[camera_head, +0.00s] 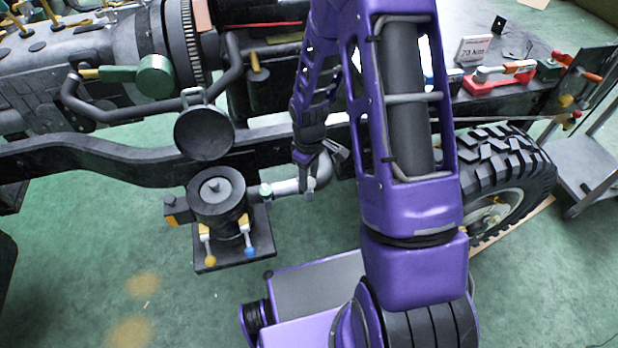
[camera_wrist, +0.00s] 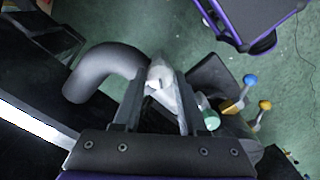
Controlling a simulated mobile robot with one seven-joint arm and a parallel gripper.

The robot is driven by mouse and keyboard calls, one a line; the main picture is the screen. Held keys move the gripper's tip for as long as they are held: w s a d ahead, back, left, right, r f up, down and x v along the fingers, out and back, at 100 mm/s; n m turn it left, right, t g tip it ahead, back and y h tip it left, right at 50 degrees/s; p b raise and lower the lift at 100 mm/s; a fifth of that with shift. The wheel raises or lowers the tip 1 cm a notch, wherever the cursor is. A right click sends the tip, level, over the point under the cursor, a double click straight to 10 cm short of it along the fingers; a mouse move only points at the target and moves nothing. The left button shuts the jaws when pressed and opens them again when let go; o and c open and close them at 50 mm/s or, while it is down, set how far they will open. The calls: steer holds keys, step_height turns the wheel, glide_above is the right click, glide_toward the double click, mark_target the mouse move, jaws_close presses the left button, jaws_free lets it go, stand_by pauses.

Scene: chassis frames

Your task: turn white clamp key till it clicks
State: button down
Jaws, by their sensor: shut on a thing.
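In the wrist view, the white clamp key (camera_wrist: 160,77) lies between the fingertips of my gripper (camera_wrist: 162,84), which is shut on it. The key's outline is partly hidden by the fingers, so I cannot tell how far it is turned. A grey bent pipe (camera_wrist: 100,68) curves just left of the fingers.
A green-capped fitting (camera_wrist: 210,119) sits close right of the fingers. A dark round pump-like unit (camera_head: 217,195) with yellow and blue knobs stands at the pipe's left end. The black frame rail (camera_head: 110,155) runs behind. A tyre (camera_head: 500,180) stands at right. Green floor is open in front.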

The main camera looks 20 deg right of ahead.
steer(key=shift+m, duration=1.1)
steer(key=shift+c, duration=2.3)
jaws_free()
step_height(320, 180, up, 18)
steer(key=p, duration=0.2)
steer(key=shift+f+p, duration=0.25)
steer(key=shift+p, duration=0.05)
